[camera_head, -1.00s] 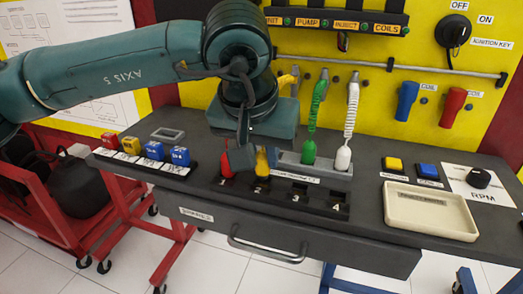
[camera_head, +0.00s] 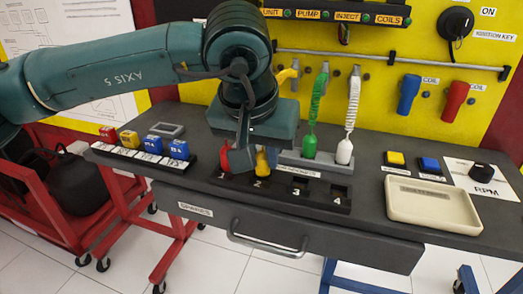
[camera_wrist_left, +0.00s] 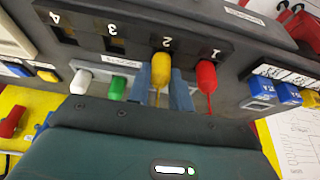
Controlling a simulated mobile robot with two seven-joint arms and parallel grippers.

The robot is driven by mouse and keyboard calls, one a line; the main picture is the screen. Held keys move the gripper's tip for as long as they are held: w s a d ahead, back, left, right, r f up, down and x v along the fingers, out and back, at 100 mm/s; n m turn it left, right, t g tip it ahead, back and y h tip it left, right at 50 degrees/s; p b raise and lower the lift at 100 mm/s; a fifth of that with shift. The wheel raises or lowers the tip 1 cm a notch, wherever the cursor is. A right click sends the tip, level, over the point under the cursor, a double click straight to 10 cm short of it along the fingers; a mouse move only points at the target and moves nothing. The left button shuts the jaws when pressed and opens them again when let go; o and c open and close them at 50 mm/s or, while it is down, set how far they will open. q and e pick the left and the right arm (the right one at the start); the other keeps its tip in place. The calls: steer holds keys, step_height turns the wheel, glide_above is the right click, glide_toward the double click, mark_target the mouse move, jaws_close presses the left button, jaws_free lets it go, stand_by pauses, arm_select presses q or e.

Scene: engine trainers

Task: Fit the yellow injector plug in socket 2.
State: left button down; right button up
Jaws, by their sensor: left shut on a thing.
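The yellow injector plug (camera_head: 264,162) is between the fingers of my left gripper (camera_head: 253,160), which is shut on it. In the left wrist view, the yellow plug (camera_wrist_left: 161,68) is held between the blue-grey fingers (camera_wrist_left: 162,92), with its end by the number 2 of the socket strip (camera_wrist_left: 90,40). Socket 2 (camera_head: 258,184) is partly hidden in the head view. I cannot tell whether the plug touches the socket or is in it. My right gripper is not in view.
A red plug (camera_head: 226,160) stands at socket 1, close beside my left gripper. Sockets 3 (camera_head: 297,190) and 4 (camera_head: 337,198) look empty. Green (camera_head: 309,145) and white (camera_head: 344,151) plugs stand in the grey holder behind. A beige tray (camera_head: 432,215) lies at right.

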arm_select(q)
steer(key=shift+f, duration=0.15)
steer(key=c, duration=1.5)
jaws_free()
steer(key=shift+p+v, duration=1.45)
steer(key=shift+v, duration=1.3)
steer(key=shift+w, duration=0.2)
steer(key=shift+d+r+p, duration=0.1)
steer(key=shift+r+p, duration=0.2)
steer(key=shift+r, duration=0.25)
steer(key=shift+o, duration=0.5)
